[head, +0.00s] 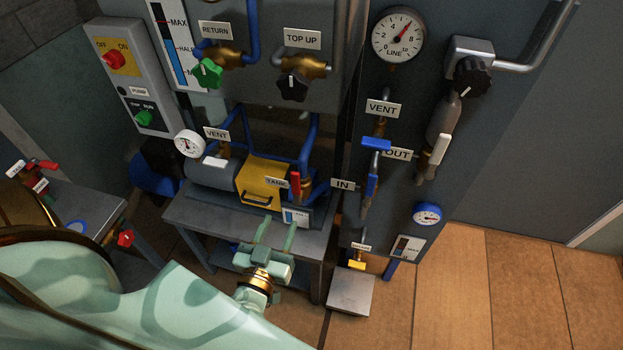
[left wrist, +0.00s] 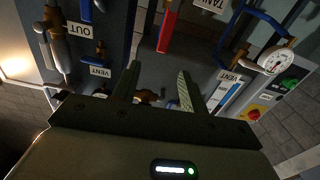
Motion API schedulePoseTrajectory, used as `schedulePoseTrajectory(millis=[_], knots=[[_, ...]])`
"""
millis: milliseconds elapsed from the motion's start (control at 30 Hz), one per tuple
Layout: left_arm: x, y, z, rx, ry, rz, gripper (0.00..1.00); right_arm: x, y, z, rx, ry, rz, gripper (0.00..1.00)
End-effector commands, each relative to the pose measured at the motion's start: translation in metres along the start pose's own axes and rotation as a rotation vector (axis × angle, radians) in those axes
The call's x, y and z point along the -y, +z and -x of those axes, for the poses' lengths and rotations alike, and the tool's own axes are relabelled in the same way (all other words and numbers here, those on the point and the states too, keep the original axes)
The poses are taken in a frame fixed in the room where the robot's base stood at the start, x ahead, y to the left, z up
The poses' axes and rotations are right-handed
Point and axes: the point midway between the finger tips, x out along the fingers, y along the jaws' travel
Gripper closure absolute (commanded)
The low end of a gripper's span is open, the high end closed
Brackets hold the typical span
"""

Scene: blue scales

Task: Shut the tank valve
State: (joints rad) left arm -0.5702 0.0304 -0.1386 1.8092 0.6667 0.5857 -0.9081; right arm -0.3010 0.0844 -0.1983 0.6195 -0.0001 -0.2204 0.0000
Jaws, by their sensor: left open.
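My right gripper is not in view.
A panel right of the valve carries the IN valve's blue handle (head: 372,186), the VENT valve's blue handle (head: 376,144) and the OUT valve's white handle (head: 441,149). A small yellow valve (head: 357,264) sits low. The grey bench (head: 185,212) stands under the tank. Floor is clear at right.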

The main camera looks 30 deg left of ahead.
Motion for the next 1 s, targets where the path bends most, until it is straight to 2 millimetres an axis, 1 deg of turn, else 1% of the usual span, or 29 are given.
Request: schedulePoseTrajectory(millis=[133, 267, 367, 500, 700, 833, 1000], knots=[[0.002, -0.001, -0.003, -0.007, -0.011, -0.040, 0.56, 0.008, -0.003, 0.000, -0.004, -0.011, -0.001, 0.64], [0.002, -0.002, -0.019, -0.009, -0.010, -0.045, 0.56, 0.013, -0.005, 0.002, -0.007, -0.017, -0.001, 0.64], [0.002, -0.002, -0.041, -0.009, -0.009, -0.045, 0.56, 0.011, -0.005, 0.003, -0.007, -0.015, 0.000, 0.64], [0.002, -0.002, -0.078, -0.009, -0.009, -0.046, 0.56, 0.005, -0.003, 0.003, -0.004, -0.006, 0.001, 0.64], [0.003, -0.001, -0.126, -0.006, -0.008, -0.046, 0.56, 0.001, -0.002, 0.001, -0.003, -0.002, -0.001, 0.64], [0.003, 0.000, -0.147, -0.005, -0.007, -0.046, 0.56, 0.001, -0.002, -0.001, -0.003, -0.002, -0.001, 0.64], [0.003, 0.000, -0.161, -0.004, -0.008, -0.046, 0.56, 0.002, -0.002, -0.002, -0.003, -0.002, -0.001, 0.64]])
